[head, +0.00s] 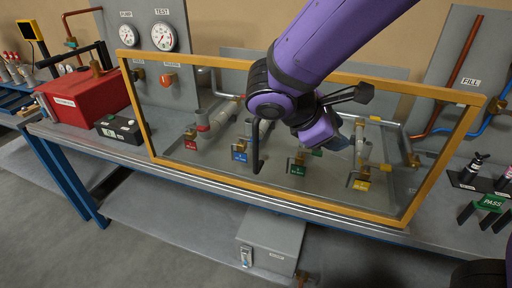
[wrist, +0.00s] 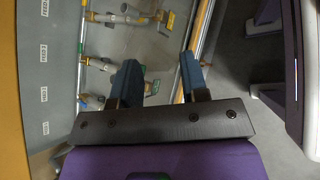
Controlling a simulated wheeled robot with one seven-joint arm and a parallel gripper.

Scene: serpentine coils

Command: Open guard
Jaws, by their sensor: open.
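The guard (head: 285,196) is a clear panel in an orange-yellow frame, standing closed along the front of the bench before the pipe coils. A black bar that looks like its handle (head: 257,148) shows near the panel's middle. My gripper (head: 338,144) is right of this bar, in front of the panel in the picture; its gap to the panel is hard to judge. In the wrist view my gripper (wrist: 160,72) has its two blue fingers apart with nothing between them. A yellow frame strip (wrist: 202,35) runs beyond the right finger. My arm hides part of the top rail.
Behind the panel are pipes and valves with red, blue, green and yellow tags (head: 239,156). A red box (head: 84,98) and a black button box (head: 119,129) stand left of the guard. A grey box (head: 270,242) sits below.

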